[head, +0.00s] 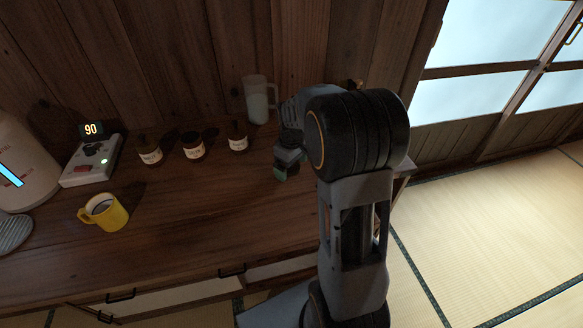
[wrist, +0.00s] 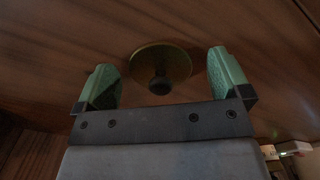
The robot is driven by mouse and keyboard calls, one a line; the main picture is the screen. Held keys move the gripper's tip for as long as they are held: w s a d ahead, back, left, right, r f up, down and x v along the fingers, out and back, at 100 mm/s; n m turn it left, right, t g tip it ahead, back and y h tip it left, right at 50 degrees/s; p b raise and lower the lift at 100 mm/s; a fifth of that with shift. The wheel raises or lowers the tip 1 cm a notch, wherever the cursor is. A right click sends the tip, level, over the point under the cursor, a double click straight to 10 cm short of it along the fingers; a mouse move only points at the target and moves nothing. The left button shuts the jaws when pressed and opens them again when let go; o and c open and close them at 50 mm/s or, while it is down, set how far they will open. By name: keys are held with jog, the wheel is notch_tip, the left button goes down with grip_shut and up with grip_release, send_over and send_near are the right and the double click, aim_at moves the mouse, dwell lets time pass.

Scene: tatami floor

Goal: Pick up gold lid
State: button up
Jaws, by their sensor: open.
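The gold lid (wrist: 163,62) lies on the wooden counter in the wrist view, a round disc with a dark knob at its middle. My gripper (wrist: 165,82) is open, with its two green fingers on either side of the lid and nothing between them in their grip. The knob lies roughly midway between the fingers. In the head view my gripper (head: 285,170) is over the counter's right part, mostly hidden by my arm. I cannot make out the lid itself in the head view.
The counter's front middle is clear.

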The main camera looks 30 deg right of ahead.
jog(key=shift+c, duration=0.2)
jog(key=c, duration=1)
jog(key=shift+r, duration=0.1)
